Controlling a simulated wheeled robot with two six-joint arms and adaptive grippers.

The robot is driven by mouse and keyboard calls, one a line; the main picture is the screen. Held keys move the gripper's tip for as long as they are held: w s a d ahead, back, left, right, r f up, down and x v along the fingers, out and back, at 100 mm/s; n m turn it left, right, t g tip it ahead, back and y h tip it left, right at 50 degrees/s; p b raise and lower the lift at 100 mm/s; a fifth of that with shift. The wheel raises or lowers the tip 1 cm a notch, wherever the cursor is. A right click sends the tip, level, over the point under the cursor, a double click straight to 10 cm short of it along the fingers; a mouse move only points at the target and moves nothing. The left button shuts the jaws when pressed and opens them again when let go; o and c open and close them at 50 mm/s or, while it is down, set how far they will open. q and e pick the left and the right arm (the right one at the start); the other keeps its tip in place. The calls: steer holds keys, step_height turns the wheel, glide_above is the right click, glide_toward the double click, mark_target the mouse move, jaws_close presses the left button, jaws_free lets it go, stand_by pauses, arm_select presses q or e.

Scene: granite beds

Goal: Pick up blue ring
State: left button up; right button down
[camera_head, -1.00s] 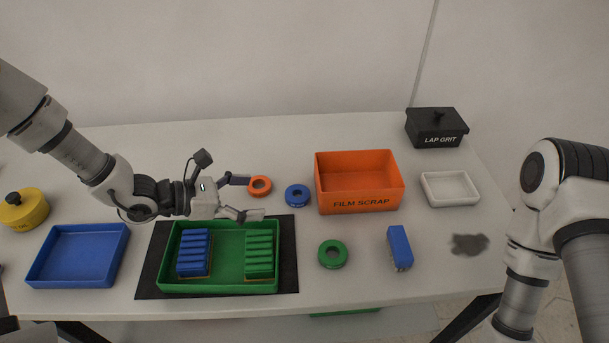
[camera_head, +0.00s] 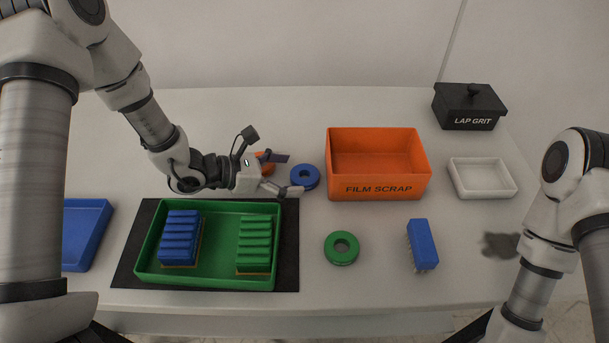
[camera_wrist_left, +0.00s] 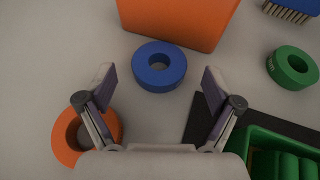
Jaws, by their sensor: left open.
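The blue ring (camera_head: 306,177) lies flat on the table, left of the orange bin; it also shows in the left wrist view (camera_wrist_left: 159,66). My left gripper (camera_head: 288,174) is open and empty, its two fingers pointing at the blue ring from the left. In the left wrist view the ring is ahead of the open fingertips (camera_wrist_left: 158,78), roughly centred between them, not enclosed. An orange ring (camera_wrist_left: 87,135) lies partly under the left-hand finger there; the gripper partly hides it in the head view (camera_head: 265,163). The right gripper is not in view; only my right arm shows.
The orange FILM SCRAP bin (camera_head: 378,188) stands just right of the blue ring. A green tray (camera_head: 208,277) with blue and green blocks sits on a black mat (camera_head: 289,240). A green ring (camera_head: 342,248), blue brush (camera_head: 422,244), white tray (camera_head: 482,178) and black LAP GRIT box (camera_head: 469,107) are further right.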

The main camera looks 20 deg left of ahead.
arm_select(q)
steer(key=x, duration=0.3)
steer(key=shift+s+a, duration=0.1)
steer(key=shift+a, duration=0.1)
steer(key=shift+c, duration=1)
steer(key=c, duration=1.1)
steer(key=shift+c, duration=0.2)
